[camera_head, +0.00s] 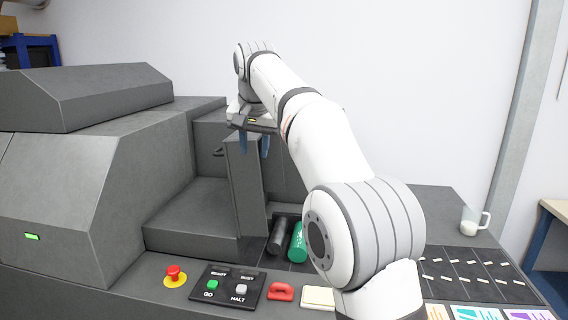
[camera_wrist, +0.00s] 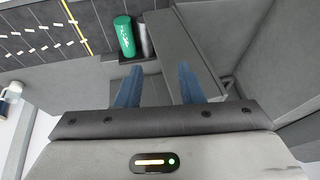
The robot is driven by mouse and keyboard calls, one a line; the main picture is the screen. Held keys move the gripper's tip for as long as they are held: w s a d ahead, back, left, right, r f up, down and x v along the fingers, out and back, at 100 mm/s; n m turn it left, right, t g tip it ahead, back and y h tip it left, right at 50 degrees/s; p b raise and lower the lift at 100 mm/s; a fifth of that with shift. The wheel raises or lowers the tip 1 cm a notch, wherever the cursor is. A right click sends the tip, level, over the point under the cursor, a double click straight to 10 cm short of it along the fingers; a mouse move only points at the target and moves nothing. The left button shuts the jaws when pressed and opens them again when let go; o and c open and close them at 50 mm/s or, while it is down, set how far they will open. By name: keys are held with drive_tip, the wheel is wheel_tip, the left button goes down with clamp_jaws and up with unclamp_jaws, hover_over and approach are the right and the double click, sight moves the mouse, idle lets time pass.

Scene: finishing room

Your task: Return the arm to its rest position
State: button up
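My arm reaches up and back from the right of the head view, bending down to my gripper (camera_head: 254,145) above the grey machine. Its two blue fingers point down beside the top of an upright grey panel (camera_head: 246,190). In the wrist view my gripper (camera_wrist: 158,85) shows its fingers spread apart, with only grey surfaces seen between them and nothing clearly held. I cannot tell whether a finger touches the panel.
A green cylinder (camera_head: 298,243) and a dark cylinder (camera_head: 278,236) lie in a recess right of the panel. A control plate (camera_head: 228,285), red stop button (camera_head: 174,275) and red handle (camera_head: 281,291) line the front. A mug (camera_head: 472,220) stands at right.

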drive_tip(key=s+d+f+n+b, duration=0.1)
drive_tip(key=s+d+f+b, duration=0.2)
drive_tip(key=s+d+f, duration=1)
drive_tip(key=s+d+f+b, duration=0.1)
drive_tip(key=s+d+f, duration=0.2)
drive_tip(key=s+f, duration=0.3)
drive_tip(key=s+d+f+b, duration=0.1)
drive_tip(key=s+d+f, duration=0.2)
drive_tip(key=s+f, duration=0.3)
drive_tip(key=s+d+f+g+b, duration=0.1)
drive_tip(key=s+d+f, duration=0.2)
drive_tip(key=s+f, duration=0.3)
drive_tip(key=s, duration=0.3)
drive_tip(key=shift+s+n+h, duration=0.3)
drive_tip(key=shift+s+h, duration=0.1)
